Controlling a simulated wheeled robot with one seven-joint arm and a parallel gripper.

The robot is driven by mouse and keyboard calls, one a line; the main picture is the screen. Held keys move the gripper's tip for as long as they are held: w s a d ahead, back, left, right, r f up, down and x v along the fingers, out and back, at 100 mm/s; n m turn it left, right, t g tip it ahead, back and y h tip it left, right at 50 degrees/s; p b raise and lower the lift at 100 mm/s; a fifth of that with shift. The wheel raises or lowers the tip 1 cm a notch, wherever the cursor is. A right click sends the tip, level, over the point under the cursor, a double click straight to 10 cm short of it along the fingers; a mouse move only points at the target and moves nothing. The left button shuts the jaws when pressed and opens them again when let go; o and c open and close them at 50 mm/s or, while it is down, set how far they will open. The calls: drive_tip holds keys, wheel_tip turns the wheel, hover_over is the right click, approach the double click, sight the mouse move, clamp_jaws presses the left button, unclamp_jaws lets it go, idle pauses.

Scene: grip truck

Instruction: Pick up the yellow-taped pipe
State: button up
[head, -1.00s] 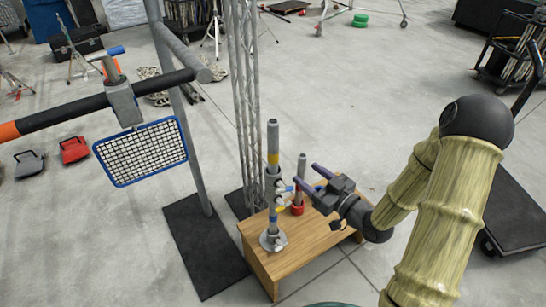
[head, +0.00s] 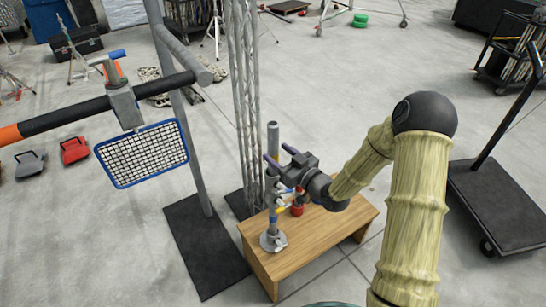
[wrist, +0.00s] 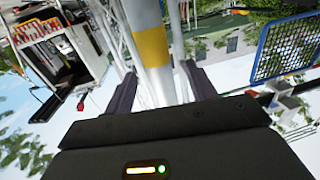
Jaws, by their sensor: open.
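The yellow-taped pipe (head: 273,137) is a grey upright tube with clamps and a round base, standing on a small wooden table (head: 300,252). My gripper (head: 278,156) is open at the pipe's upper part, with its purple-grey fingers pointing left. In the wrist view the yellow band (wrist: 152,46) shows on the pipe, and the open fingers of my gripper (wrist: 158,82) lie on either side of the pipe. I cannot tell whether they touch it.
A red-collared piece (head: 297,210) stands beside the pipe on the table, partly hidden by my gripper. A lattice truss (head: 243,90) stands behind. A blue-framed mesh panel (head: 142,153) hangs at left from a black bar. A black cart (head: 500,205) is at right.

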drive_tip(key=shift+f+x, duration=0.2)
drive_tip(key=shift+x, duration=1.1)
drive_tip(key=shift+f+x, duration=0.2)
drive_tip(key=shift+x, duration=1.05)
drive_tip(key=c, duration=1.2)
wheel_tip(320, 180, up, 10)
drive_tip(key=p, duration=0.1)
hover_over(269, 148)
drive_tip(key=w, duration=0.3)
drive_tip(key=shift+s+a, duration=0.1)
drive_tip(key=shift+s, duration=0.1)
